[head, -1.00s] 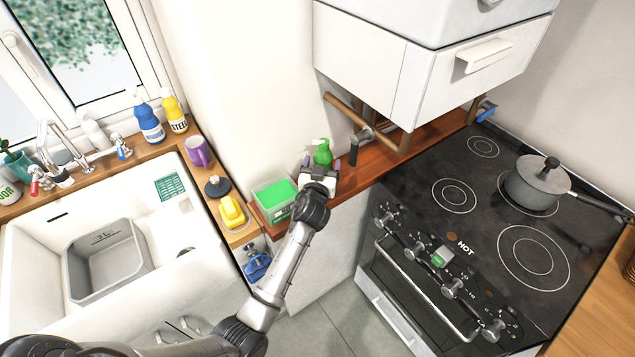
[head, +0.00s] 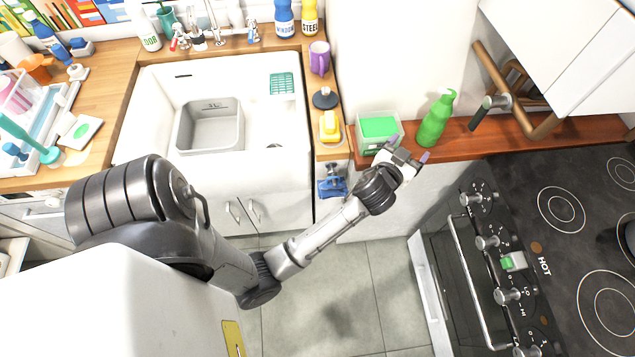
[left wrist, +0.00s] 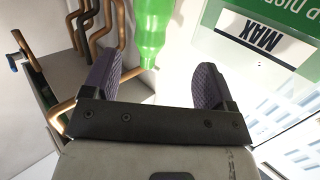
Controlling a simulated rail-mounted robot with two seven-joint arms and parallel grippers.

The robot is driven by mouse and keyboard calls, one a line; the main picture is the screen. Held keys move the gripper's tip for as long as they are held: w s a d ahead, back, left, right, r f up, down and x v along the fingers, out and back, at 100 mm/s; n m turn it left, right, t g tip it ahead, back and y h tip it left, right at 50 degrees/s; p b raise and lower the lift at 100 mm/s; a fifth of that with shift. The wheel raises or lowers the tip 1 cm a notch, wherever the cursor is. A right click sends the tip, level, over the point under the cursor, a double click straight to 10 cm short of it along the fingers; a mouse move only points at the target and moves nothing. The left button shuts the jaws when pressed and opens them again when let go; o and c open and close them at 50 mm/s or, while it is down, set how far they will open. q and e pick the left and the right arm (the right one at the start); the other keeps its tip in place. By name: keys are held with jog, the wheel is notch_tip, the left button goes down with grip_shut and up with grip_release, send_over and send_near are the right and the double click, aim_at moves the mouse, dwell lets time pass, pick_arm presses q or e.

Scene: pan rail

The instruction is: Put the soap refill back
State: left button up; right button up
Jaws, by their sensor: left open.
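The green bottle (head: 436,118), which I take to be the soap refill, stands upright on the red-brown wooden ledge. In the left wrist view the bottle (left wrist: 152,28) shows upside down, partly cut off, beyond and between my fingers. My left gripper (head: 408,149) is open and empty at the front edge of the ledge, in front of the bottle and apart from it. Its two purple fingers also show in the left wrist view (left wrist: 155,82). A clear box with a green top (head: 379,128) stands left of the bottle. In the wrist view its label reads "MAX".
A yellow sponge (head: 330,125), dark plug (head: 325,98) and purple mug (head: 319,58) stand left of the box, beside the sink (head: 150,110). The stove (head: 560,220) lies further right.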

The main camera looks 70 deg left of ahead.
pick_arm(q)
jog(key=s+d+f+m+g+h, duration=0.2)
jog(key=s+d+f+g+h, duration=0.1)
jog(key=s, duration=0.7)
jog(key=s+d+f+m+g+h, duration=0.3)
jog(key=s+d+f+g, duration=0.1)
jog(key=s, duration=0.6)
jog(key=s+d+f+m+g+h, duration=0.2)
jog(key=s+d+f, duration=0.3)
jog(key=s, duration=0.5)
jog(key=shift+s+d+m+g+h, duration=0.3)
jog(key=shift+s+m+g+h, duration=0.1)
jog(key=shift+g, duration=0.4)
jog(key=shift+a, duration=0.1)
